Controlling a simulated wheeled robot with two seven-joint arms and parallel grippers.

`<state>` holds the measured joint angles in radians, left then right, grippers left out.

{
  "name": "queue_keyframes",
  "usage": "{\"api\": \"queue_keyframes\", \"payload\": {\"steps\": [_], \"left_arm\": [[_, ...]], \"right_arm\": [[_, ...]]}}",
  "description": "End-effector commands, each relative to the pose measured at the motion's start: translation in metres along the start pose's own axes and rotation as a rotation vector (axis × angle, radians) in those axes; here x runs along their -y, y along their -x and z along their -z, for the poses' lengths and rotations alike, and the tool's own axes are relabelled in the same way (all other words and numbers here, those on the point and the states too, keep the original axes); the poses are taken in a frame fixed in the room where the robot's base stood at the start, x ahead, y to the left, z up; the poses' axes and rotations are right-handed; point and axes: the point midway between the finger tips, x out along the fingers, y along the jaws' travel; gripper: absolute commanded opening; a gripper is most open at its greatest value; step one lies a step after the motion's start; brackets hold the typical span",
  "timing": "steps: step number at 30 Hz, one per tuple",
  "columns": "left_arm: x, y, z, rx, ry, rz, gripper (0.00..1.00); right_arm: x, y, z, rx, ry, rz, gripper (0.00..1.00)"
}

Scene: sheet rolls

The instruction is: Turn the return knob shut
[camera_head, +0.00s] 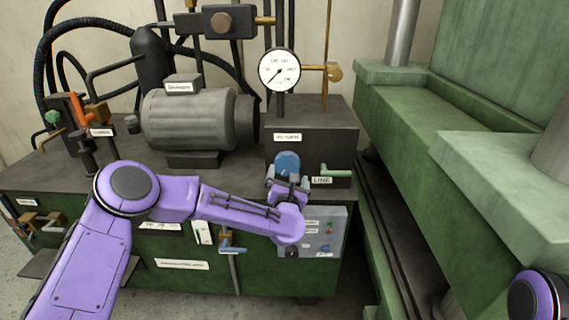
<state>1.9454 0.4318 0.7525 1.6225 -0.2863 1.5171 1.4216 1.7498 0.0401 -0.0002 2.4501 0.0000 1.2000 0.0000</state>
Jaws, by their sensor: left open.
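The return knob is a blue round knob (286,160) on the front of the dark block at the right end of the machine, under a small white label. My left gripper (287,180) is right at the knob, its fingers at the knob's lower part and hiding some of it. The jaws are open. I cannot tell whether the fingers touch the knob. My right gripper is out of view; only a purple piece of my right arm shows at the lower right corner.
A green-handled lever (336,172) sits just right of the knob, by a white label. A pressure gauge (279,70) stands above. A grey control box (325,230) is below. A grey motor (188,120) lies left, and a green press frame (400,110) rises at right.

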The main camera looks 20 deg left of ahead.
Motion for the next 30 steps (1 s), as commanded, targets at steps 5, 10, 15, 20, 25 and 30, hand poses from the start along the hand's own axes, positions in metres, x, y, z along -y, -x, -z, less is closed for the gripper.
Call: {"api": "queue_keyframes", "payload": {"steps": [5,10,15,20,25,30], "left_arm": [[-0.002,-0.042,0.0,-0.003,-0.003,-0.003,1.0],[0.0,-0.069,0.001,-0.002,-0.004,-0.001,1.0],[0.001,-0.08,0.001,-0.002,-0.005,0.002,1.0],[0.001,-0.081,0.001,-0.002,-0.005,0.002,1.0],[0.001,-0.08,0.001,-0.002,-0.006,0.002,0.71],[0.001,-0.08,0.001,-0.002,-0.007,0.002,0.62]], "right_arm": [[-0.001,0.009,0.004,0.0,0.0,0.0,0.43],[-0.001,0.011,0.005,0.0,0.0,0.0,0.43],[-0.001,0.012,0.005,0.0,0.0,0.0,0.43],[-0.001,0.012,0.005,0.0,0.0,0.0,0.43],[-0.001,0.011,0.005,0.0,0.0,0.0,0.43],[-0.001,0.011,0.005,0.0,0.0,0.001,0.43]]}}
